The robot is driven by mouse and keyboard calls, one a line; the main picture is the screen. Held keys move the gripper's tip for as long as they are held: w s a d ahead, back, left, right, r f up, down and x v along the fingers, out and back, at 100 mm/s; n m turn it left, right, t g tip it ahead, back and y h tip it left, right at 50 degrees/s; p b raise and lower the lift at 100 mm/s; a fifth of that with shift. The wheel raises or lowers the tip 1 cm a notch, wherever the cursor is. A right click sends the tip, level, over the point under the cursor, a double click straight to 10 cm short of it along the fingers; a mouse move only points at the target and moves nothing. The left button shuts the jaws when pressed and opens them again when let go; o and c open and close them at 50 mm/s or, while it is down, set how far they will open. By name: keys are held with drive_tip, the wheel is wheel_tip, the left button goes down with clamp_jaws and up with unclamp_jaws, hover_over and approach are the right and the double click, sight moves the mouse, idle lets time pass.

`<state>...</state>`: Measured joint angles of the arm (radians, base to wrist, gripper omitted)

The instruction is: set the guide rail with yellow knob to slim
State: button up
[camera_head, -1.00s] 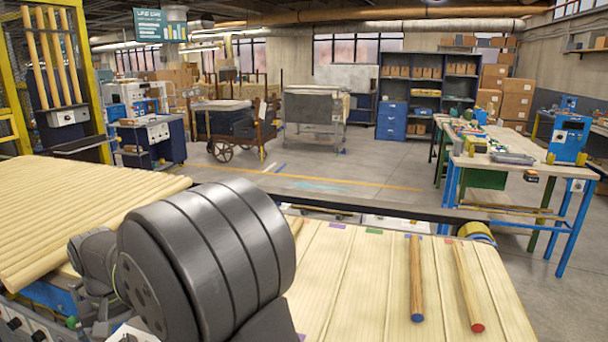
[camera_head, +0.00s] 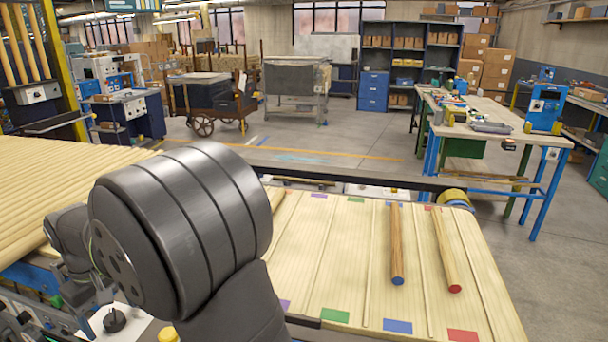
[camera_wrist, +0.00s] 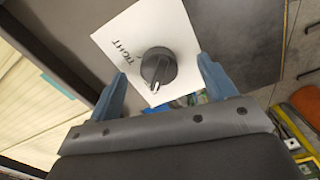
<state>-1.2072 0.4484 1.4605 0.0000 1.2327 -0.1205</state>
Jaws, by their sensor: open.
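A yellow knob (camera_head: 168,335) shows only in part at the bottom edge of the head view, beside my arm. The rail it belongs to and any slim mark cannot be made out. In the wrist view my open gripper (camera_wrist: 161,84) has its two blue-grey fingers on either side of a dark round knob (camera_wrist: 160,66), with nothing gripped. This dark knob sits on a white card (camera_wrist: 115,38) lettered "TIGHT", and its pale pointer line faces the bottom of the picture. The dark knob also shows in the head view (camera_head: 115,320).
A pale slatted bed (camera_head: 345,265) with coloured marks carries a blue-ended dowel (camera_head: 397,245) and a red-ended dowel (camera_head: 447,250). Many dowels (camera_head: 60,185) lie on the left. My arm covers much of the lower left.

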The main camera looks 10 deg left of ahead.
drive_tip(key=c, duration=0.5)
drive_tip(key=shift+o, duration=0.2)
drive_tip(key=s+d+r+m, duration=0.1)
drive_tip(key=d+r+m, duration=0.2)
drive_tip(key=d+r, duration=0.55)
drive_tip(key=d+r+m, duration=0.3)
drive_tip(key=d+r, duration=0.3)
drive_tip(key=r, duration=0.5)
wheel_tip(320, 180, down, 17)
drive_tip(key=shift+d, duration=0.15)
